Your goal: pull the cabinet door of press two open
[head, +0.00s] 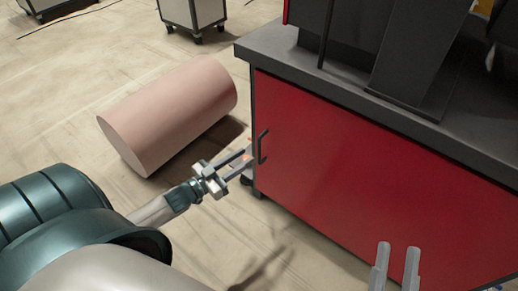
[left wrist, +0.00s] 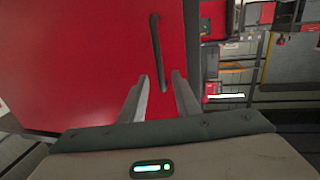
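The cabinet of press two has a red door (head: 350,165), which looks closed, with a dark vertical handle (head: 262,147) near its left edge. My left gripper (head: 248,157) is just left of the handle, its fingers pointing toward the door edge. My right gripper (head: 398,250) is at the lower right, fingers apart and empty, in front of the door.
A pinkish cylinder (head: 170,112) lies on the floor left of the cabinet. A dark grey countertop (head: 340,85) overhangs the door. A wheeled cart (head: 193,12) stands at the back. Floor left of and in front of the cabinet is mostly clear.

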